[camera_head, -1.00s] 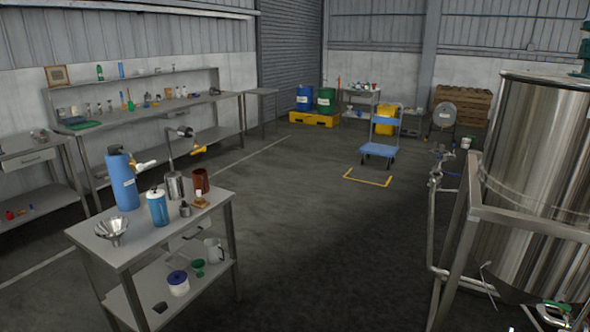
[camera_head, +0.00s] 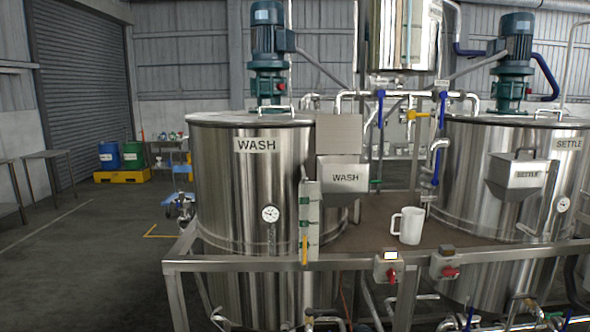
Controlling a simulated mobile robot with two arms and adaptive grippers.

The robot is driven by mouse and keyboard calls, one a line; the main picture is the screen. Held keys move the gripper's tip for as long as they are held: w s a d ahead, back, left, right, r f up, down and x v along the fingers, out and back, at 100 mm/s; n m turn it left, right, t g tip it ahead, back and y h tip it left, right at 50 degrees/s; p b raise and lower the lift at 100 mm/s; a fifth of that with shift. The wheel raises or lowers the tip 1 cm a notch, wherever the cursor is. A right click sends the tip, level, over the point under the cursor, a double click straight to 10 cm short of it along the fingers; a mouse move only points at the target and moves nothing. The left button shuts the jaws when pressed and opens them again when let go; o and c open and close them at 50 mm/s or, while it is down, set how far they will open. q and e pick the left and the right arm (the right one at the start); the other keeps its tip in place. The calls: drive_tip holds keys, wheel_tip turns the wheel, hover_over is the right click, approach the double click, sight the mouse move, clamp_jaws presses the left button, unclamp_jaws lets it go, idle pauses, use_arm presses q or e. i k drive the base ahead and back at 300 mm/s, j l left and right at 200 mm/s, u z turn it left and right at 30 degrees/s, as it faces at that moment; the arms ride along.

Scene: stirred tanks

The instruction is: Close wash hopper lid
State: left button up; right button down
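The wash hopper (camera_head: 341,189) is a small steel box labelled WASH on the right front of the steel tank also labelled WASH (camera_head: 240,185). Its lid (camera_head: 338,133) is a flat square steel panel standing upright behind and above the hopper mouth, so the hopper is open. The inside of the hopper cannot be seen from here. Neither of my grippers shows in the head view.
A settle tank (camera_head: 472,180) with its hopper (camera_head: 515,185) stands at right. A steel frame rail (camera_head: 270,264) runs in front. A white mug (camera_head: 408,226) stands on the brown deck (camera_head: 360,235). A red-knobbed switch box (camera_head: 387,267) sits on the rail. Open floor is at left.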

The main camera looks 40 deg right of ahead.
sight(336, 134)
drive_tip(key=l+z, duration=0.3)
drive_tip(key=l, duration=1.35)
